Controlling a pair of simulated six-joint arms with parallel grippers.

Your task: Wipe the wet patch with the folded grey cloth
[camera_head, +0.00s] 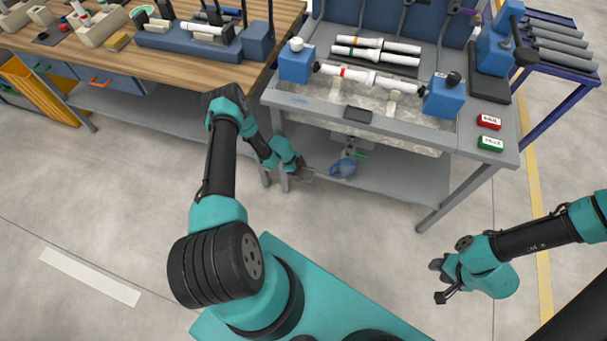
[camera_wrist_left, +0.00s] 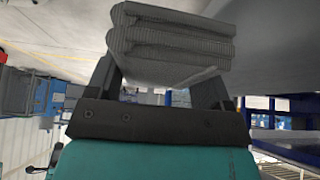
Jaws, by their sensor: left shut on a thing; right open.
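The folded grey cloth (camera_wrist_left: 170,45) is held between the fingers of my left gripper (camera_wrist_left: 165,90). In the head view, my left gripper (camera_head: 302,172) is low, at the left front of the workbench's lower shelf, and the cloth there is too small to make out clearly. No wet patch shows clearly. A small bluish mark (camera_head: 299,101) lies on the bench top at its left front, and I cannot tell whether it is wet. My right gripper (camera_head: 439,281) is open and empty over the floor at the lower right, away from the bench.
The workbench (camera_head: 330,117) carries blue holders (camera_head: 296,64) with white pipes (camera_head: 370,79) across them. Red (camera_head: 489,121) and green (camera_head: 490,144) boxes sit at its right end. A blue object (camera_head: 344,168) is on the lower shelf (camera_head: 400,188). A wooden table (camera_head: 170,65) stands left.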

